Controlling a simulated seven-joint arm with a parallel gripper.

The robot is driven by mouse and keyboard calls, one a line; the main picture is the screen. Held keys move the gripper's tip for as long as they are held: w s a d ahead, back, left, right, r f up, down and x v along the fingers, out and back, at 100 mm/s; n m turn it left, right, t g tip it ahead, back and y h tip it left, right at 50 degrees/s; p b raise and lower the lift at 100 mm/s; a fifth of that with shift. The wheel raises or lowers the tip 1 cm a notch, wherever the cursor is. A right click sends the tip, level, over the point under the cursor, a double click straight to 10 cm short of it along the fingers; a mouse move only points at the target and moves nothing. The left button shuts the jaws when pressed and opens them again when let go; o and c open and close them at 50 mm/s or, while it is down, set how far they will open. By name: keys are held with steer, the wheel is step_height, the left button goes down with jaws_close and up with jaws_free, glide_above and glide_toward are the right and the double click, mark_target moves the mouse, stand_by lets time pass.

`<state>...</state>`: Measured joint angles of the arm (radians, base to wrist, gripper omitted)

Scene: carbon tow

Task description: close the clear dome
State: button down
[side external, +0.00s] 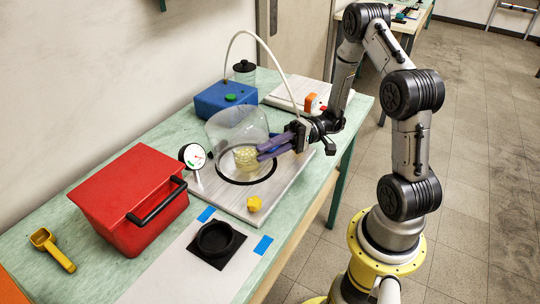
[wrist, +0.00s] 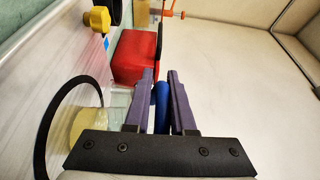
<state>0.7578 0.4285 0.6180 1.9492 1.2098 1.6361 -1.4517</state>
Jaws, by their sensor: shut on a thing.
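The clear dome (side external: 228,124) is tilted up over the pale base plate (side external: 209,187), its front rim raised off the black ring (side external: 232,181). A cream-yellow round piece (side external: 245,157) sits inside the ring; it also shows in the wrist view (wrist: 88,124). My gripper (side external: 262,152), with purple fingers, is at the dome's right side. In the wrist view, my gripper (wrist: 160,74) is shut on a blue rod-like handle (wrist: 161,105). The handle's join to the dome is hidden.
A dial gauge (side external: 192,156) and a yellow knob (side external: 254,204) stand at the plate's edges. A red box (side external: 130,196) is to the left, a blue box (side external: 224,98) with a pale hose behind. A black round holder (side external: 216,243) is in front.

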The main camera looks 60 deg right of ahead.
steer(key=c, duration=0.8)
jaws_free()
steer(key=shift+c, duration=0.2)
steer(key=v, duration=1.3)
steer(key=shift+s+d, duration=0.15)
steer(key=shift+d, duration=0.25)
